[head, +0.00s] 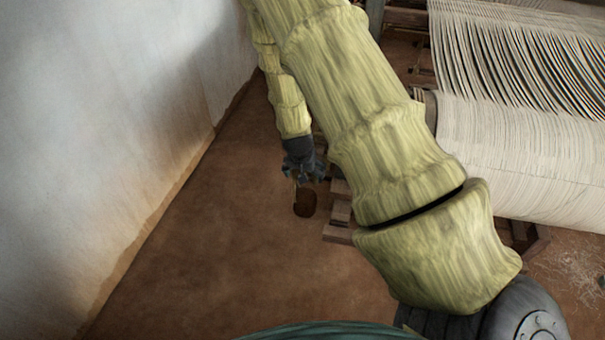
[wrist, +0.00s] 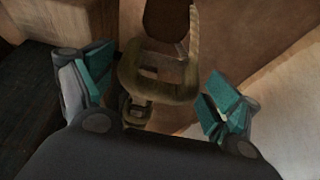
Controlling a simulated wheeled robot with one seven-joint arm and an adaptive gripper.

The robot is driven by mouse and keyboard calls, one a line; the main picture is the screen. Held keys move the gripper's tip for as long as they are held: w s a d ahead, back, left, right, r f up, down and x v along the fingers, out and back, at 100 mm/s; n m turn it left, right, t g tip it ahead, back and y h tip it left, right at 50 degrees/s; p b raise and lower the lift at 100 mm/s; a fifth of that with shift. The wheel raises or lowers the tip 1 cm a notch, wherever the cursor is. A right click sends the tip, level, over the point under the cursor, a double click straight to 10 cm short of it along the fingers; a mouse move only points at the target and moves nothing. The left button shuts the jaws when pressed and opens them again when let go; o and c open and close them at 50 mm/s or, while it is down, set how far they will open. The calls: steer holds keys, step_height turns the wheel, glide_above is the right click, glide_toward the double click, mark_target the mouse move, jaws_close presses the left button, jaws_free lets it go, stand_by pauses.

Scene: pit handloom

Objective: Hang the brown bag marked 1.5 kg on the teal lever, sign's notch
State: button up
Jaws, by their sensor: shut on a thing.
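A small dark brown bag (head: 304,204) hangs below my gripper (head: 304,174) in the head view, above the bare floor left of the loom. In the wrist view, part of the brown bag (wrist: 166,22) shows at the top, with a tan loop-like piece (wrist: 158,78) below it, between the teal-padded fingers of my gripper (wrist: 162,88). The gripper is shut on the bag's upper part; the exact contact is unclear in the dim picture. No weight mark is readable. I cannot make out the teal lever, its notch or the sign in either view.
The loom's warp roll (head: 525,160) with pale threads fills the right of the head view. Dark wooden beams (head: 341,212) stand close to the right of the bag. A pale wall (head: 100,130) rises at the left. The brown floor (head: 205,260) between is clear.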

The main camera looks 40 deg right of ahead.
steer(key=shift+w+a+r+b, duration=0.1)
steer(key=shift+w+a+b, duration=0.1)
steer(key=shift+w+a, duration=0.65)
steer(key=shift+w+a+b, duration=0.15)
steer(key=shift+w+a, duration=0.5)
steer(key=shift+w, duration=0.3)
steer(key=w+a+r+p, duration=0.1)
steer(key=w+a, duration=0.5)
steer(key=w, duration=0.1)
steer(key=shift+w+a, duration=0.15)
steer(key=shift+w, duration=0.1)
steer(key=shift+a, duration=0.1)
